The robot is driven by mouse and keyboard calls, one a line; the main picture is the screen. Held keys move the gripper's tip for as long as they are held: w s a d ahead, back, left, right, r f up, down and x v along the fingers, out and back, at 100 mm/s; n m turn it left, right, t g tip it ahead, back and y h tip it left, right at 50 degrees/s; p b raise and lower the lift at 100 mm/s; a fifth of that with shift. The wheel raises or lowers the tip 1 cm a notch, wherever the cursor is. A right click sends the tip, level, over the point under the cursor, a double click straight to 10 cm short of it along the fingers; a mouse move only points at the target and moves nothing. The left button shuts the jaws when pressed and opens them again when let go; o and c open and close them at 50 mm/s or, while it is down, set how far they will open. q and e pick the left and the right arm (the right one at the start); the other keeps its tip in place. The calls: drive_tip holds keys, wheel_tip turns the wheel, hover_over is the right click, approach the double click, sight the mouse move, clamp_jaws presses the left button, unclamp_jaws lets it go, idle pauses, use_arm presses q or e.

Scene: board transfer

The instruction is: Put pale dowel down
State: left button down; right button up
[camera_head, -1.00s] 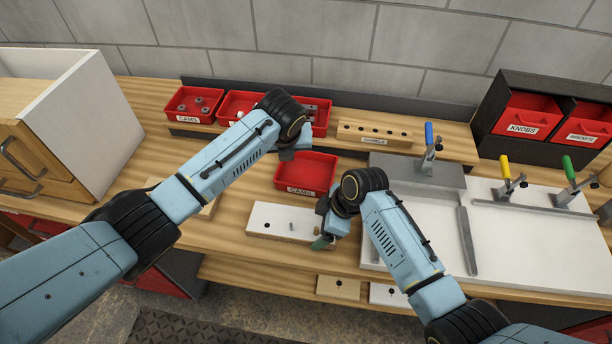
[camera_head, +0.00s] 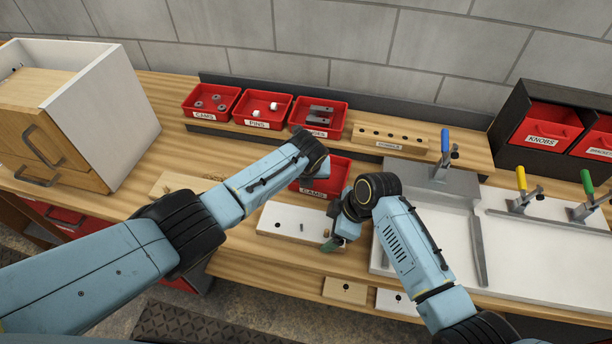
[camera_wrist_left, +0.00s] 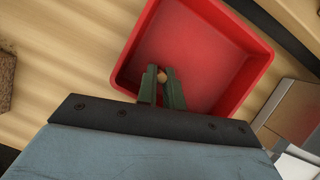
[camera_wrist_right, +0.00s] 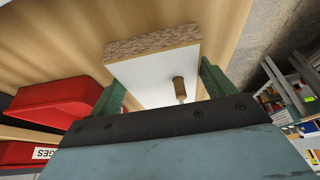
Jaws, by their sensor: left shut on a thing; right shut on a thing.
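The pale dowel (camera_wrist_left: 161,75) shows as a small round end between the fingertips of my left gripper (camera_wrist_left: 161,84), which is shut on it. This gripper is over the empty-looking red bin (camera_wrist_left: 218,45). In the head view the bin (camera_head: 338,178) is partly covered by my left wrist, and the dowel is hidden. I cannot tell how high it is above the bin floor. My right gripper (camera_head: 332,243) is shut on the right end of the white board (camera_head: 280,222).
Red bins of cams (camera_head: 211,101), pins (camera_head: 262,109) and hinges-like parts (camera_head: 319,116) stand behind. A wooden holed block (camera_head: 390,138) is to their right. A cabinet (camera_head: 75,115) stands at left, a clamp fixture (camera_head: 520,225) at right. Bench front left of the board is clear.

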use_arm(q)
drive_tip(key=c, duration=1.5)
unclamp_jaws()
drive_tip(key=shift+f, duration=0.1)
drive_tip(key=shift+c, duration=0.2)
drive_tip(key=v, duration=1.2)
use_arm(e)
drive_tip(key=o, duration=0.9)
drive_tip(key=shift+r, duration=0.1)
drive_tip(key=shift+o, duration=1.2)
drive_tip(key=v, duration=1.2)
